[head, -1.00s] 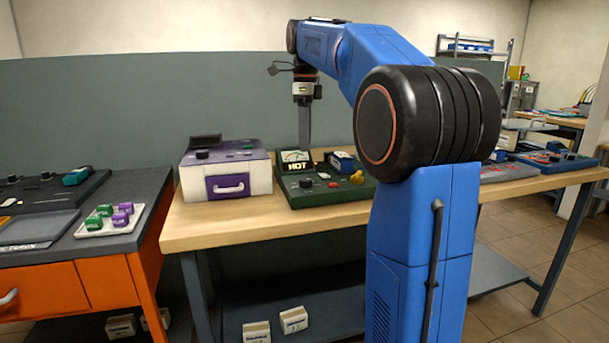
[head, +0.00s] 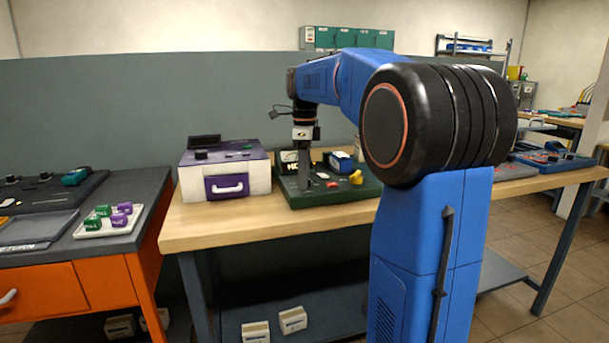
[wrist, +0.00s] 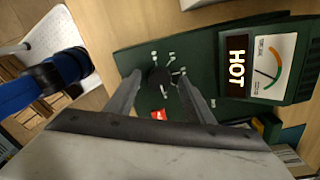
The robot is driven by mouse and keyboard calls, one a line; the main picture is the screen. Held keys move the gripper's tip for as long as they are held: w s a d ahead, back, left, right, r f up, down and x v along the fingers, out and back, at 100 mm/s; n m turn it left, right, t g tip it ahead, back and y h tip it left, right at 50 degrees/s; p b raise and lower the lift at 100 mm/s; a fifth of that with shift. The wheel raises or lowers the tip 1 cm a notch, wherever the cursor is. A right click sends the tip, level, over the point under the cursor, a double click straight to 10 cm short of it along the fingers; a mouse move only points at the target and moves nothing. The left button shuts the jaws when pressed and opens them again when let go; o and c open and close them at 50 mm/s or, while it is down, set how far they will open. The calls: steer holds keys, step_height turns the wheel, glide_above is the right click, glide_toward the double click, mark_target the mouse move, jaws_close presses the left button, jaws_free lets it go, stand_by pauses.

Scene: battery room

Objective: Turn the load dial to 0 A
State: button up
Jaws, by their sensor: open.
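The green tester (head: 345,197) stands on the wooden bench, with a lit HOT display (wrist: 236,66) and a needle gauge (wrist: 270,68). The load dial (wrist: 158,78) is a dark round knob ringed by pale marks in the wrist view. In the head view my gripper hides it. My gripper (head: 304,186) points straight down over the front left of the tester. In the wrist view my gripper (wrist: 160,76) is open, with one finger on each side of the dial. I cannot tell whether the fingers touch it. The dial's pointer is not clear.
A white tray (head: 85,232) with green and purple blocks is on the orange-framed table.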

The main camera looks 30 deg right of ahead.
steer(key=c, duration=1)
steer(key=shift+c, duration=0.2)
